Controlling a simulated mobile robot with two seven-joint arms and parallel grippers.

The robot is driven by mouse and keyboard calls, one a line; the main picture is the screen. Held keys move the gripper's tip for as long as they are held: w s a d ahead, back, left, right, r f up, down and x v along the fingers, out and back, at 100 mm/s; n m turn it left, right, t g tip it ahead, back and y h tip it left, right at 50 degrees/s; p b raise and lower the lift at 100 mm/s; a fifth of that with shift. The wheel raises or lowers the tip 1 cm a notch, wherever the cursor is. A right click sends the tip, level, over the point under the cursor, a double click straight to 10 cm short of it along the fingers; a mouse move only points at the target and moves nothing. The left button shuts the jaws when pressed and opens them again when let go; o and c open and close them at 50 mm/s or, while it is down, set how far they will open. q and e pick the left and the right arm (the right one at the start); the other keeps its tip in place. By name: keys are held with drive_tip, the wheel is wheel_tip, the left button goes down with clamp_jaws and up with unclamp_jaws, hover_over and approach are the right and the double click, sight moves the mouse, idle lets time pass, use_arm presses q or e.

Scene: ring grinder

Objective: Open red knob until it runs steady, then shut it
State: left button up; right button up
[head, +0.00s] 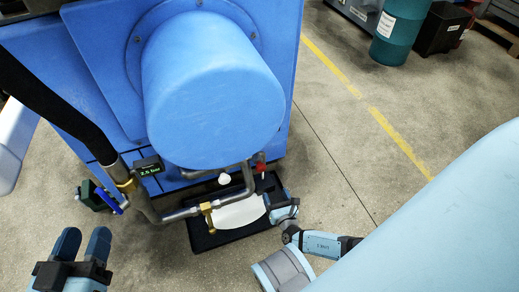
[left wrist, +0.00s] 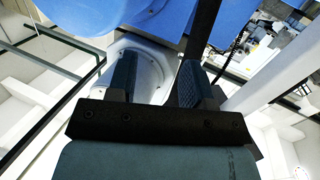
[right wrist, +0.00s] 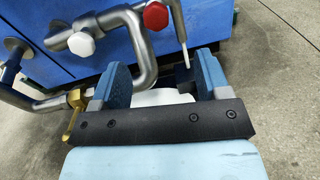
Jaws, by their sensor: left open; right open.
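The red knob (head: 261,158) sits on the pipework at the lower right of the blue machine (head: 205,75). In the right wrist view the red knob (right wrist: 155,15) is at the top, beyond the fingertips, on a grey bent pipe. My right gripper (head: 281,196) is open, just below and right of the knob and apart from it. Its two fingers (right wrist: 165,78) have nothing held between them. My left gripper (head: 86,245) is open and empty at the lower left, away from the pipes. Its spread fingers show in the left wrist view (left wrist: 157,80).
A white knob (head: 224,179) is left of the red one. A small display (head: 149,167) appears to read 2.5 bar. A brass fitting (head: 207,214) and black tray (head: 205,240) lie below. A blue-handled valve (head: 108,200) is at left.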

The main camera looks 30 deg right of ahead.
sight(262, 170)
drive_tip(key=shift+n, duration=0.5)
drive_tip(key=b+x, duration=0.1)
drive_tip(key=x, duration=0.3)
drive_tip(key=b+x, duration=0.1)
drive_tip(key=x, duration=0.3)
drive_tip(key=b+x, duration=0.2)
drive_tip(key=x, duration=0.2)
drive_tip(key=shift+w+a+f, duration=0.25)
drive_tip(key=shift+w+a, duration=0.05)
drive_tip(key=shift+w, duration=0.1)
use_arm(q)
drive_tip(key=shift+w+a+r+m+t+h, duration=0.15)
drive_tip(key=shift+w+a+m+t+h, duration=0.15)
drive_tip(key=shift+w+m, duration=0.35)
drive_tip(key=shift+w+a+r+m+t+h, duration=0.25)
drive_tip(key=shift+w+m+t, duration=0.2)
drive_tip(key=shift+m, duration=0.4)
use_arm(e)
drive_tip(key=shift+w+d+r, duration=0.1)
drive_tip(key=shift+w+d, duration=0.05)
drive_tip(key=shift+w, duration=0.5)
use_arm(q)
drive_tip(key=shift+f, duration=0.1)
use_arm(e)
drive_tip(key=c, duration=0.9)
